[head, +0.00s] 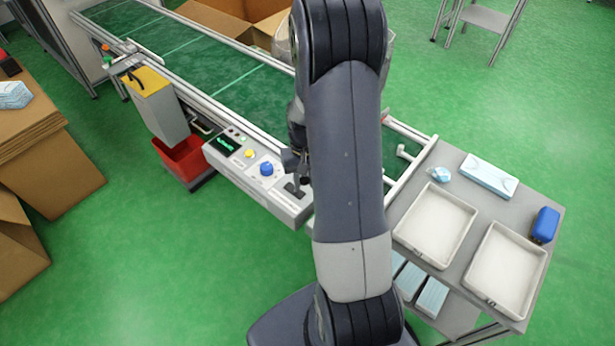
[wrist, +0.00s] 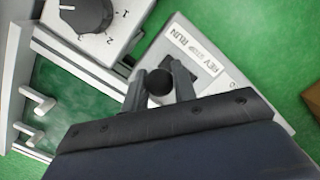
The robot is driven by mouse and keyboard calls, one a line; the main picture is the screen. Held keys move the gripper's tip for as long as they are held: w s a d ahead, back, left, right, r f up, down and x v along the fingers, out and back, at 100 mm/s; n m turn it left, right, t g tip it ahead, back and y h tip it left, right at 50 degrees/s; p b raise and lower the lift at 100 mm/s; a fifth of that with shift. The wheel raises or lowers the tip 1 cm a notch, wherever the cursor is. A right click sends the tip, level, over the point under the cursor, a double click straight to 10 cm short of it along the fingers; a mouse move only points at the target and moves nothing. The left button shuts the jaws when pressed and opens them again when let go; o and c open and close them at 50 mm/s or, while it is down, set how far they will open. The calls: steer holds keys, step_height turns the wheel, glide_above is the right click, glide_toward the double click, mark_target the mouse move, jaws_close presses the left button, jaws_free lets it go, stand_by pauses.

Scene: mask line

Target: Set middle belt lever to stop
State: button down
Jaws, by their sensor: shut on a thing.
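The belt lever shows in the wrist view as a round black knob (wrist: 160,83) between my two fingers. My gripper (wrist: 158,74) is shut on this knob. A white label (wrist: 196,53) reading REV, STOP and RUN lies just beyond it. I cannot tell which mark the lever stands at, as the fingers cover its slot. In the head view my gripper (head: 302,172) is at the right end of the grey control box (head: 262,186), partly hidden by my arm. The lever's dark base (head: 294,190) shows just below it.
A red bin (head: 184,160) stands left. A grey table (head: 470,166) with white trays is at right.

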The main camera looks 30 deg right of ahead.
steer(key=w+g, duration=0.1)
steer(key=g+p, duration=0.1)
steer(key=w+a+r+g+h+p, duration=0.1)
steer(key=shift+w, duration=0.35)
steer(key=shift+w+a, duration=0.2)
steer(key=shift+w, duration=0.4)
steer(key=c, duration=1.2)
jaws_free()
steer(key=shift+f, duration=0.1)
steer(key=shift+o, duration=0.2)
steer(key=v, duration=1.1)
steer(key=shift+s+f, duration=0.1)
steer(key=shift+f, duration=0.05)
